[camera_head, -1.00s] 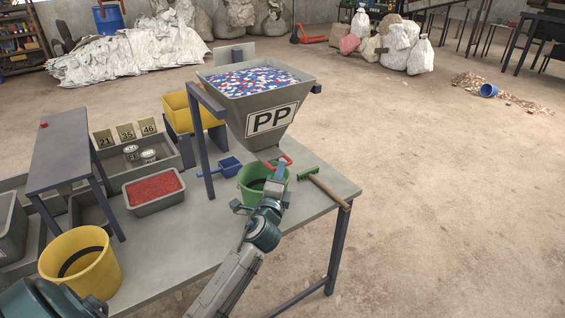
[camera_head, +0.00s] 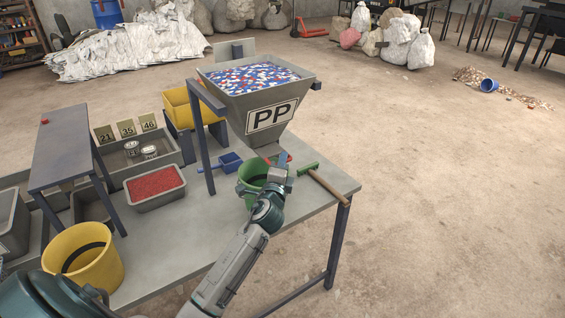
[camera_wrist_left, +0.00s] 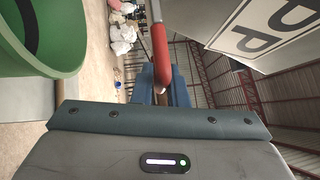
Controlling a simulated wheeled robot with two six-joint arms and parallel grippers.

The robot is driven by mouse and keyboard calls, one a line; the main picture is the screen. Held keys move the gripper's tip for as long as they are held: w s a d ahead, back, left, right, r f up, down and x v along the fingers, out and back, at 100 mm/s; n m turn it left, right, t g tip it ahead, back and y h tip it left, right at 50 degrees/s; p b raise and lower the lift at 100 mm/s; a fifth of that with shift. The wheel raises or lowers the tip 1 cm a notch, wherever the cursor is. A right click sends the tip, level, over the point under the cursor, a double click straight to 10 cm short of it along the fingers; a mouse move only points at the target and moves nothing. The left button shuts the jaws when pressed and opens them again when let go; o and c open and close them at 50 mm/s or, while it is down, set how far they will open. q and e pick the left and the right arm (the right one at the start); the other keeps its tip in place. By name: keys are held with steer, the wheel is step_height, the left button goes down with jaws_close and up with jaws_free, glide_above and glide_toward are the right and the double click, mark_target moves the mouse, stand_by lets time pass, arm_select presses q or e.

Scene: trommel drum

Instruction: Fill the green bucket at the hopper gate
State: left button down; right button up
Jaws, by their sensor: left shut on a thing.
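The green bucket (camera_head: 247,187) stands upright on the bench under the grey PP hopper (camera_head: 233,108), which is filled with blue, white and red flakes. A dark band shows inside the bucket, and I see no flakes in it. My left gripper (camera_head: 282,159) is at the hopper's lower outlet, just right of and partly in front of the bucket. It is shut on the red gate handle (camera_head: 289,158), which runs between the fingers in the left wrist view (camera_wrist_left: 160,45). The bucket's rim (camera_wrist_left: 75,68) is close on the left there. The gate opening is hidden. My right gripper is not in view.
A green brush (camera_head: 308,168) with a wooden handle lies right of the bucket. A blue scoop (camera_head: 228,162) lies to its left. A grey tray of red flakes (camera_head: 157,203) and a yellow bucket (camera_head: 117,262) stand farther left. The front bench top is clear.

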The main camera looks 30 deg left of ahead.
arm_select(q)
steer(key=d, duration=0.1)
steer(key=s+d, duration=0.1)
steer(key=d, duration=0.2)
steer(key=shift+s+r, duration=0.1)
steer(key=shift+s, duration=0.3)
steer(key=c, duration=1.8)
jaws_free()
steer(key=shift+a, duration=0.1)
steer(key=o, duration=0.3)
steer(key=b+v, duration=0.2)
steer(key=v, duration=0.9)
steer(key=shift+b, duration=0.3)
